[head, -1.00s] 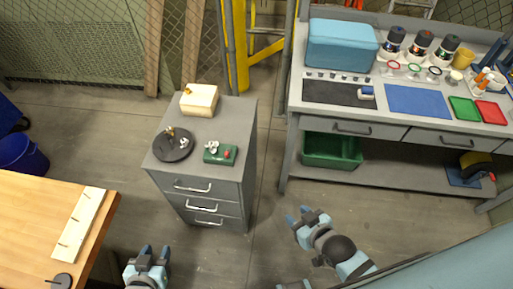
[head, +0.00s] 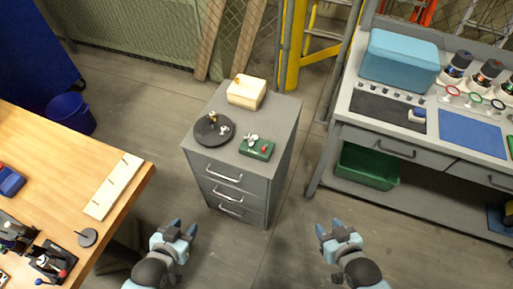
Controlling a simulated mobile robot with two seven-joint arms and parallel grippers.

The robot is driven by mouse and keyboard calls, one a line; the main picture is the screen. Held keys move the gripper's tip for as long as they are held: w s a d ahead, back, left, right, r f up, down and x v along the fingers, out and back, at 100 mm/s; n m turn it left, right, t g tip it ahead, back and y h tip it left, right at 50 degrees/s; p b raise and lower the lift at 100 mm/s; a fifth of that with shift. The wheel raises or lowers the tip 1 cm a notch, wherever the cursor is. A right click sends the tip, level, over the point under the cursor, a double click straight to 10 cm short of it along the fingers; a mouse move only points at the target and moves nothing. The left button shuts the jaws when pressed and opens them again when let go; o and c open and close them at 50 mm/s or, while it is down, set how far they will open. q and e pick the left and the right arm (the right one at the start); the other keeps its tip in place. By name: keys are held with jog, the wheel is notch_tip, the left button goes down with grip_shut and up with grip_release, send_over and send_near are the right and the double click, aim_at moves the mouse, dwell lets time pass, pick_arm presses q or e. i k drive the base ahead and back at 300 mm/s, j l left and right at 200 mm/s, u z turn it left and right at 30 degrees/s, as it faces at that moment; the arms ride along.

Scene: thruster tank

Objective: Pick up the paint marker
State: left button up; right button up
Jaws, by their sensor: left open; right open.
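I cannot make out a paint marker for certain in the head view. My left gripper (head: 184,227) is open and empty, low in the picture, above the floor between the wooden bench and the grey drawer cabinet. My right gripper (head: 329,228) is open and empty, above the floor to the right of the cabinet's front. Neither gripper touches anything.
The grey drawer cabinet (head: 284,114) carries a pale box (head: 246,92), a dark round plate (head: 204,133) and a green device (head: 256,149). A wooden bench (head: 60,135) stands left. A grey workbench (head: 335,122) with a blue case (head: 400,60) stands right. Floor between is clear.

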aim_at(11, 226)
jog(key=u, duration=0.7)
